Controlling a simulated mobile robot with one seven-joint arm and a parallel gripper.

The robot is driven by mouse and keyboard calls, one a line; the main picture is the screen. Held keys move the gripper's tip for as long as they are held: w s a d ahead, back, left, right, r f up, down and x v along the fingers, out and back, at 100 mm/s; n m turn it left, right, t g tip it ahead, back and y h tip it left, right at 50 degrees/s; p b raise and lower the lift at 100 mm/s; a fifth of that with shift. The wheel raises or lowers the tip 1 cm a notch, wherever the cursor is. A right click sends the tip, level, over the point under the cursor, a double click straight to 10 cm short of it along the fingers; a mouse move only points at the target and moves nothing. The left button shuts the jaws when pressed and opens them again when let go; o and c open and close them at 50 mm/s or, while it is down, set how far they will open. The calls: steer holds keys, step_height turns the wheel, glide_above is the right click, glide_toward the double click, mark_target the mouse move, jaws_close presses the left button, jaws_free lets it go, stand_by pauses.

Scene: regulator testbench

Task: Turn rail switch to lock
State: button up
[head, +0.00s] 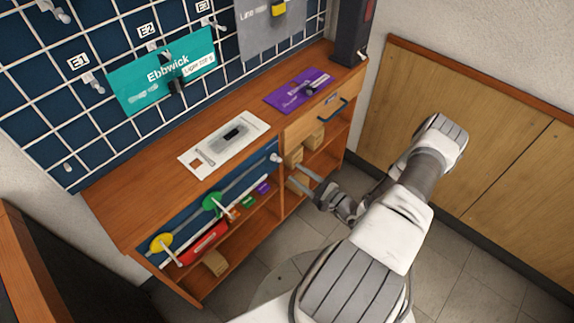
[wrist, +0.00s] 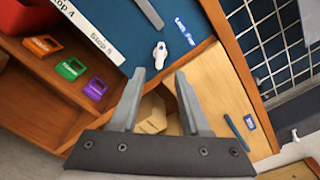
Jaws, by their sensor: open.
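The rail switch (wrist: 160,50) is a small white knob on the blue panel in the wrist view. A blue label starting "Lock" (wrist: 186,30) is beside it. In the head view a white knob (head: 276,158), apparently the same switch, sits at the right end of the blue panel under the counter. My gripper (wrist: 160,74) is open and empty, its two fingertips pointing at the switch and apart from it. In the head view my gripper (head: 290,176) is in front of the cabinet, just below the knob.
A grey rail with a green disc (head: 211,202) and a yellow disc (head: 161,243) runs left of the switch. Orange, green and purple tags (wrist: 71,69) lie on the shelf. A drawer with a blue handle (head: 332,110) and wooden blocks (wrist: 152,114) are to the right.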

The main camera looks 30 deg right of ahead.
steer(key=v, duration=1)
